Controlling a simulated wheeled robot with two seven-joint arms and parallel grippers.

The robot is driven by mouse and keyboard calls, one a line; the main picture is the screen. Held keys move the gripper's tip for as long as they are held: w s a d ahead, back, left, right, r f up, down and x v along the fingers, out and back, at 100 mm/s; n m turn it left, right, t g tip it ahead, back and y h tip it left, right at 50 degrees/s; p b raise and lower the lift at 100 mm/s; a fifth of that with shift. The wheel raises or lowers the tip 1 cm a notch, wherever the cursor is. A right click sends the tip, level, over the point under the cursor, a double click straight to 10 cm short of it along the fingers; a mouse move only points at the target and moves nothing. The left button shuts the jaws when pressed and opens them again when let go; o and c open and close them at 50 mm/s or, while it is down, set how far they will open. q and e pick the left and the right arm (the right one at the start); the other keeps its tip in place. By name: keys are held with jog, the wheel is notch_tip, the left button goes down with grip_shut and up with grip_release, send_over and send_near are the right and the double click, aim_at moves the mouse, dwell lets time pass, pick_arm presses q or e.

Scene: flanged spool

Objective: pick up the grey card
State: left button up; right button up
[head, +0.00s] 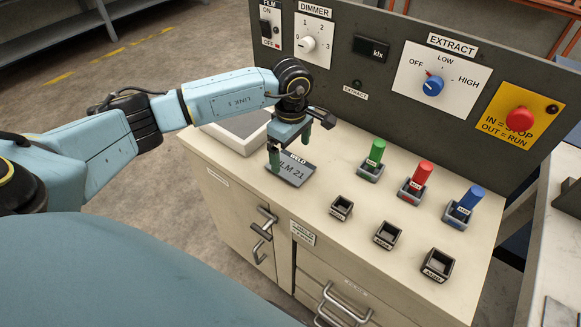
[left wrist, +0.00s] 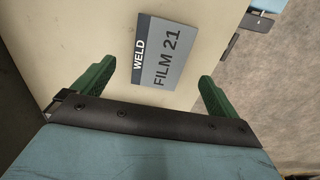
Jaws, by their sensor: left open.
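The grey card (head: 290,172) lies flat on the cabinet top near its front left edge. It carries a dark "WELD" strip and the words "FILM 21". The card also shows in the left wrist view (left wrist: 168,58), ahead of the fingers and between their lines. My left gripper (head: 290,150) is over the card in the head view, with its green fingers apart and nothing between them. In the left wrist view the gripper (left wrist: 155,90) has one finger on each side. In the head view the gripper hides part of the card's far side. My right gripper is not in view.
A pale tray (head: 238,128) stands left of the card. Green (head: 376,152), red (head: 421,175) and blue (head: 468,200) pegs stand in sockets to the right, with empty square sockets (head: 387,235) in front. An upright control panel (head: 385,75) closes the back.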

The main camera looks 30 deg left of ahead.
aim_at(292, 167)
pick_arm(q)
notch_tip(292, 167, down, 5)
jog(key=shift+d+r, duration=0.1)
jog(key=shift+d, duration=0.05)
jog(key=shift+b, duration=0.3)
jog(key=shift+c, duration=0.2)
jog(key=c, duration=1)
jog(key=shift+c, duration=0.2)
